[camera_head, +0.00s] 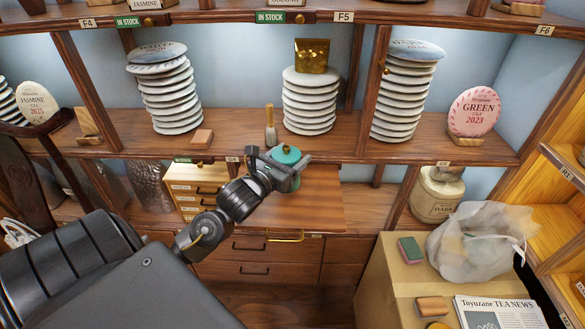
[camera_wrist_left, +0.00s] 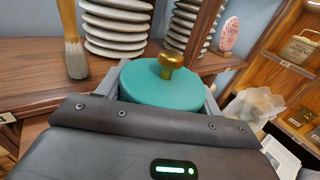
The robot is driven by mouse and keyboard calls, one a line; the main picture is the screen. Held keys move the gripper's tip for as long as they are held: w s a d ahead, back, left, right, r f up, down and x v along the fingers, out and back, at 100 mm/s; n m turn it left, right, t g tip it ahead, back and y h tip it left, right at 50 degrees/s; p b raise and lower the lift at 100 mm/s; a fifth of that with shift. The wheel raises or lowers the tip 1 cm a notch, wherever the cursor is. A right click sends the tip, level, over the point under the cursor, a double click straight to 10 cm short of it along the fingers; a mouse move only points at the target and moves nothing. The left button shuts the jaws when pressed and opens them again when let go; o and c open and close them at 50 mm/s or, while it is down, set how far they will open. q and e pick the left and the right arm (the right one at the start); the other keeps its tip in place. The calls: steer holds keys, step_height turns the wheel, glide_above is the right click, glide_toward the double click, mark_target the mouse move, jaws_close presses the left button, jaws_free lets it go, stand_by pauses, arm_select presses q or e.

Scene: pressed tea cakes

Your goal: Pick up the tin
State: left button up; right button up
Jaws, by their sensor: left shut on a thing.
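The tin is round and teal with a brass knob on its lid. In the head view the tin (camera_head: 287,155) shows at the end of my left arm, in front of the middle shelf's edge. My left gripper (camera_head: 291,164) is shut on the tin. In the left wrist view the tin (camera_wrist_left: 170,88) sits between the two fingers of my left gripper (camera_wrist_left: 165,84), its lid facing up. Its lower part is hidden by the gripper. I cannot tell from these frames how far it is above the pull-out board (camera_head: 320,200). My right gripper is not in view.
Stacks of pale tea cakes (camera_head: 309,101) stand on the shelf behind, one topped by a gold box (camera_head: 311,56). A brush (camera_head: 270,125) stands nearby. A cardboard box (camera_head: 385,270) at the right bears a plastic bag (camera_head: 475,243) and a newspaper (camera_head: 500,313).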

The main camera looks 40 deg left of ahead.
mark_target(289, 158)
arm_select(q)
steer(key=s+r, duration=0.1)
steer(key=d+r, duration=0.1)
steer(key=s+r, duration=0.1)
steer(key=r, duration=0.1)
steer(key=shift+s+d+b, duration=0.3)
steer(key=shift+s+d, duration=0.05)
steer(key=shift+d, duration=0.05)
steer(key=shift+s+d+r+p, duration=0.2)
steer(key=shift+s+r+p, duration=0.1)
steer(key=shift+r+p, duration=0.15)
steer(key=shift+s+d+r+p, duration=0.2)
steer(key=shift+s+r+p, duration=0.1)
steer(key=shift+r+p, duration=0.15)
steer(key=s+d+r+p, duration=0.3)
steer(key=s+p, duration=0.4)
steer(key=p, duration=0.3)
steer(key=shift+d, duration=0.8)
